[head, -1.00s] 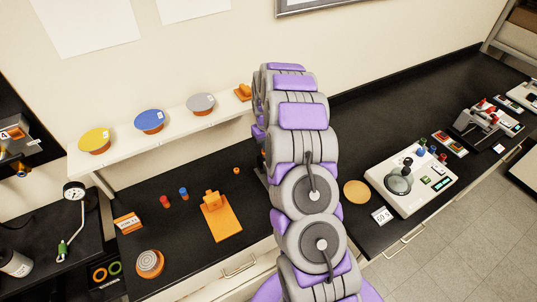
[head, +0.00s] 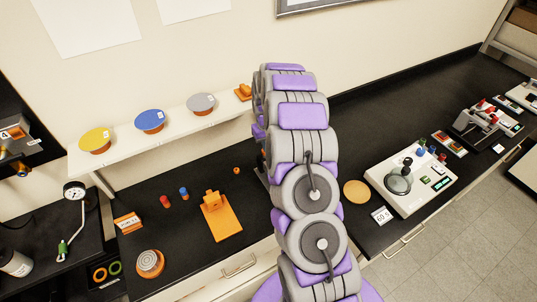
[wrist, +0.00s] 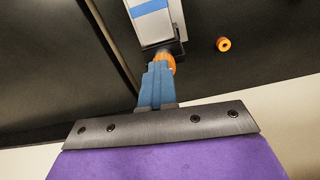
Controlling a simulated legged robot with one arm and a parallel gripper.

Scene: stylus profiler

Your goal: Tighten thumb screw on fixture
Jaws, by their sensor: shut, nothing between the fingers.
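In the wrist view an orange thumb screw (wrist: 167,59) sits at the near end of a dark fixture (wrist: 176,47) under a pale block with a blue stripe (wrist: 150,8). My gripper (wrist: 158,69) points at the screw with its blue fingers shut together. The fingertips overlap the screw's near edge in the picture; I cannot tell whether they touch it. Nothing is seen held. In the head view my arm hides the gripper, and I cannot make out this fixture there.
A loose orange ring-like piece (wrist: 223,44) lies on the dark surface to the right. In the head view an orange stand (head: 222,222), red (head: 165,201) and blue (head: 184,193) small cylinders are on the bench. A white instrument (head: 409,181) stands right of my arm.

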